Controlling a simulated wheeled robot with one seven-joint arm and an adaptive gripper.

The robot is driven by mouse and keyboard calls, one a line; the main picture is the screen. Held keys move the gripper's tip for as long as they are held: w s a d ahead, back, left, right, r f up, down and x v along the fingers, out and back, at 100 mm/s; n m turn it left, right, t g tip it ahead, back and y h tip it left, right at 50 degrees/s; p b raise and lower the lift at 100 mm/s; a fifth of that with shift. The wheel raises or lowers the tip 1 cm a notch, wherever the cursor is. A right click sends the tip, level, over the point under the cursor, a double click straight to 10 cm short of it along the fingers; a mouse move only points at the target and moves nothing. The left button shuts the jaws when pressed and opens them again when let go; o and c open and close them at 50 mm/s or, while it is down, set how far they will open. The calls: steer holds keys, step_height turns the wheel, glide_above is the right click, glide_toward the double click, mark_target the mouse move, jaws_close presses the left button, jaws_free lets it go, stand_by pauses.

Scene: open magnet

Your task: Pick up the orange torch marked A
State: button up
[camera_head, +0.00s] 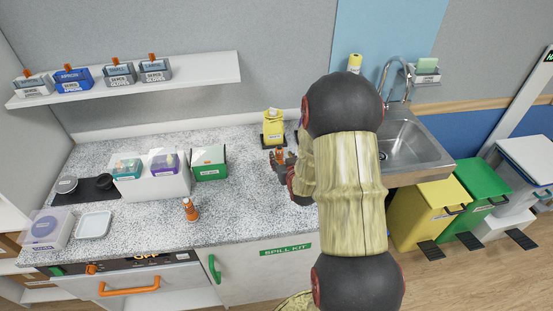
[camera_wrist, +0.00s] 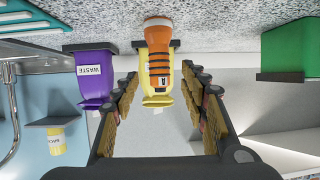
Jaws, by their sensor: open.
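The orange torch marked A (camera_wrist: 157,38) stands on the speckled counter, upside down in the wrist view, with a dark-striped body and a white label. My gripper (camera_wrist: 160,76) is open, with its two fingers on either side of the torch in that view. I cannot tell whether the torch is fully between the fingertips or just beyond them; no contact shows. In the head view my gripper (camera_head: 283,162) is low over the counter, and my arm hides part of it. An orange patch of the torch (camera_head: 280,153) shows there.
Another orange torch (camera_head: 190,209) stands near the counter's front edge, its label unreadable. A yellow bin (camera_head: 273,125) stands behind my gripper, with a purple waste bin (camera_wrist: 92,78) beside it. A green box (camera_head: 209,163) is to the left, the sink (camera_head: 413,142) to the right.

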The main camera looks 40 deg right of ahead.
mark_target(280, 154)
steer(key=shift+b+x, duration=0.4)
steer(key=shift+x, duration=2.2)
steer(key=c, duration=0.3)
steer(key=c, duration=0.8)
jaws_close()
